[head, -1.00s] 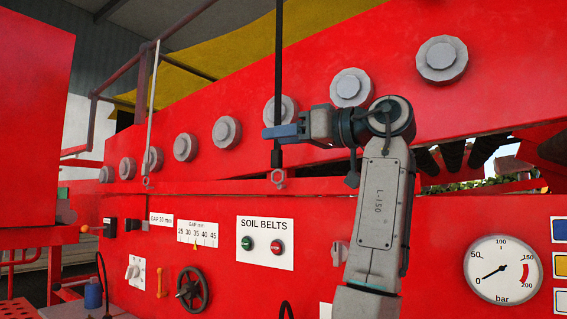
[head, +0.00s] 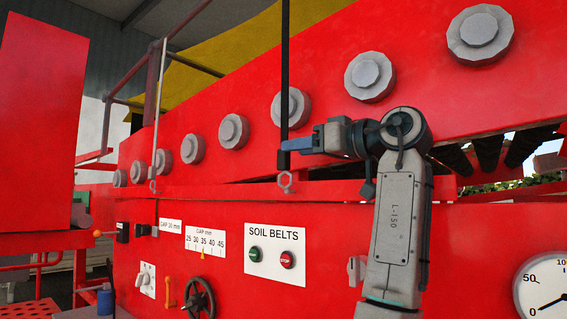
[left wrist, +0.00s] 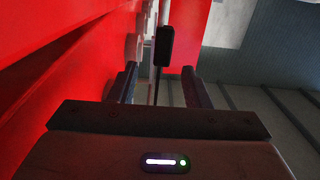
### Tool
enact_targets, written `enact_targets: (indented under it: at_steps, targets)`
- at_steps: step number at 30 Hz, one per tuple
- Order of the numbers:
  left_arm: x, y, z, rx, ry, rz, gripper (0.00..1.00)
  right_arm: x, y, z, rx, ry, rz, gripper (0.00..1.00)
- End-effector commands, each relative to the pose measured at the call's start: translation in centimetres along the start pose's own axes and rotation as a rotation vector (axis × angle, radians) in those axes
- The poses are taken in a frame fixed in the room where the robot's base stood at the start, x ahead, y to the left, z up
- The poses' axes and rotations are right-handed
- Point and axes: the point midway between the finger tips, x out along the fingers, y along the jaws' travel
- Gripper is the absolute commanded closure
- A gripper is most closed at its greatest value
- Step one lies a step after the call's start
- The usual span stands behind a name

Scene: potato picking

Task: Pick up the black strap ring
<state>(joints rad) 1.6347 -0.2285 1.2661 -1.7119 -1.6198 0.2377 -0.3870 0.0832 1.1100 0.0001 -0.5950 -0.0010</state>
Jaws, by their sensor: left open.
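The black strap (head: 285,70) hangs in front of the red machine, with a dark thicker piece low on it and a grey metal ring (head: 286,182) at its bottom end. My left gripper (head: 284,151) comes in from the right in the head view. Its blue-grey fingers are at the strap's lower part, a little above the ring. In the left wrist view the fingers (left wrist: 160,82) are apart, with a black block (left wrist: 164,45), seemingly the strap's thick piece, in line with the gap. The ring is not clear there. My right gripper is not in view.
A pale strap (head: 156,110) with a ring hangs farther left. The red machine wall with grey round hubs (head: 290,106) is close behind the gripper. Below are a SOIL BELTS panel (head: 276,253) and a black handwheel (head: 199,300).

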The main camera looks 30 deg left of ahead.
Motion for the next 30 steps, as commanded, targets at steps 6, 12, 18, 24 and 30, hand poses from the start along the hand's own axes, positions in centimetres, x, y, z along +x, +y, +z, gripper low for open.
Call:
enact_targets:
  at_steps: [6,12,18,24,30]
  targets:
    - [3.0,-0.3,0.9,0.001,-0.001,-0.004,0.56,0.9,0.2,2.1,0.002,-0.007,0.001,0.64]
    - [4.8,-0.3,0.9,0.001,0.0,-0.002,0.56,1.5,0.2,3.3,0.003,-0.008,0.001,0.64]
    - [4.9,-0.3,0.9,0.0,0.0,-0.001,0.56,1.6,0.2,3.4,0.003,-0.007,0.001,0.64]
    - [4.9,-0.3,0.9,0.0,0.0,-0.001,0.88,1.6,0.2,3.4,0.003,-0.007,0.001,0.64]
    - [4.9,-0.3,0.9,0.0,0.0,-0.001,1.0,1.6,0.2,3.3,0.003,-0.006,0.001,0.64]
